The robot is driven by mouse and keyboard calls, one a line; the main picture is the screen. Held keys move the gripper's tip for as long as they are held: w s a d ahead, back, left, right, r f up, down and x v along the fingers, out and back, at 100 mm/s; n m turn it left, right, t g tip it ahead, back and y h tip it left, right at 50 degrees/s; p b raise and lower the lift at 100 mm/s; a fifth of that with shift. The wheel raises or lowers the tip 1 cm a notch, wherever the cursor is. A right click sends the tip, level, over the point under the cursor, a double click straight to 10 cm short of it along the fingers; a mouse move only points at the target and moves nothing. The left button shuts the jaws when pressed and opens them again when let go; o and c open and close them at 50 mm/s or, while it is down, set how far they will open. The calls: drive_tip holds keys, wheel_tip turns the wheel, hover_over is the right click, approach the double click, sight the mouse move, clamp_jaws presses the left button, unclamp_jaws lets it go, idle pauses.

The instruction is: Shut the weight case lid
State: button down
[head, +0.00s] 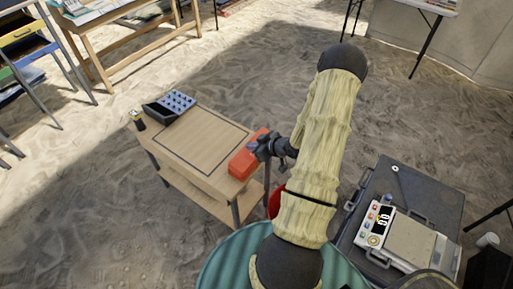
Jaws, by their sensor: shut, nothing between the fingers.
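An orange-red case (242,162), which I take to be the weight case, sits at the right edge of the small wooden table (187,175). Its far end and right side are partly hidden by my gripper. I cannot tell from this view how its lid stands. My gripper (258,149) is shut and empty, right at the case's right side. It looks very close to the case or touching it; I cannot tell which. My arm comes in from the lower right and hides the ground behind it.
A dark tray with a dotted grey-blue panel (177,102) and a small dark jar (138,121) stand at the table's far left. The tabletop's middle is clear. A scale (405,238) rests on a grey case (425,190) at right. A red container (273,203) shows behind my arm.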

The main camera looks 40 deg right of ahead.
sight(243, 156)
drive_tip(key=x, duration=0.5)
drive_tip(key=shift+a, duration=0.25)
drive_tip(key=f, duration=0.3)
drive_tip(key=shift+w+p, duration=0.2)
drive_tip(key=shift+p, duration=0.15)
drive_tip(key=shift+w+f, duration=0.1)
drive_tip(key=shift+f, duration=0.35)
